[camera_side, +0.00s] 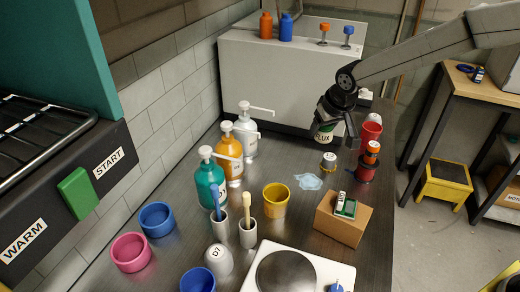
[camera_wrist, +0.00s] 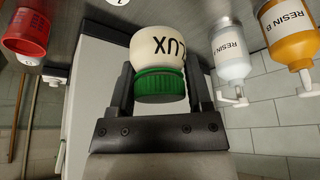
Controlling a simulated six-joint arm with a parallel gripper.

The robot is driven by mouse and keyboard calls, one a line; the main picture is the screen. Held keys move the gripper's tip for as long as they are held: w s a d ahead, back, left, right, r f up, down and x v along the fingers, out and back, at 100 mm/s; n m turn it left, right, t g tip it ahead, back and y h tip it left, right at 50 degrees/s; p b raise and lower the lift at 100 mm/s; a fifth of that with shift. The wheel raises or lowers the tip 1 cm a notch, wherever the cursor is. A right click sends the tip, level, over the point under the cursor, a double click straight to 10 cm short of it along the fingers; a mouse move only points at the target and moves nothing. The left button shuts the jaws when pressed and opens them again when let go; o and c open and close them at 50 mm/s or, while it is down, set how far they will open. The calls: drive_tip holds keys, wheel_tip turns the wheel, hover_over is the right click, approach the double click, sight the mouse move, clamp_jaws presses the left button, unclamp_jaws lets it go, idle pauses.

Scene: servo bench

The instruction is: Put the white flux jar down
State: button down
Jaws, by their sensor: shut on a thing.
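The white flux jar (camera_wrist: 155,48), with a green lid and dark lettering, is between the two fingers of my gripper (camera_wrist: 165,85) in the wrist view. My gripper is shut on it. In the side view the jar (camera_side: 324,133) hangs below my gripper (camera_side: 332,122), tilted, above the back part of the dark bench (camera_side: 285,160). It looks apart from the bench top, in front of the large grey box. Part of the jar is hidden by the fingers.
A small gold-and-white jar (camera_side: 328,162) stands below and near my gripper. A red cup (camera_side: 371,130) and a red-orange stack (camera_side: 368,162) are to the right. A cardboard box (camera_side: 342,219) is in front. Pump bottles (camera_side: 229,152) line the left. Bare bench lies left of the gold jar.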

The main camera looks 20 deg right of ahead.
drive_tip(key=shift+w, duration=0.1)
drive_tip(key=w+a+f, duration=0.1)
drive_tip(key=w+f, duration=0.3)
drive_tip(key=w, duration=0.4)
approach(284, 145)
drive_tip(key=shift+w+d+f, duration=0.15)
drive_tip(key=shift+w+f, duration=0.3)
drive_tip(key=shift+w, duration=0.05)
drive_tip(key=shift+w+f, duration=0.5)
drive_tip(key=shift+f, duration=0.05)
drive_tip(key=shift+w+f, duration=0.1)
drive_tip(key=shift+f, duration=0.05)
drive_tip(key=shift+w+f, duration=0.1)
drive_tip(key=shift+f, duration=1.5)
drive_tip(key=shift+f, duration=0.1)
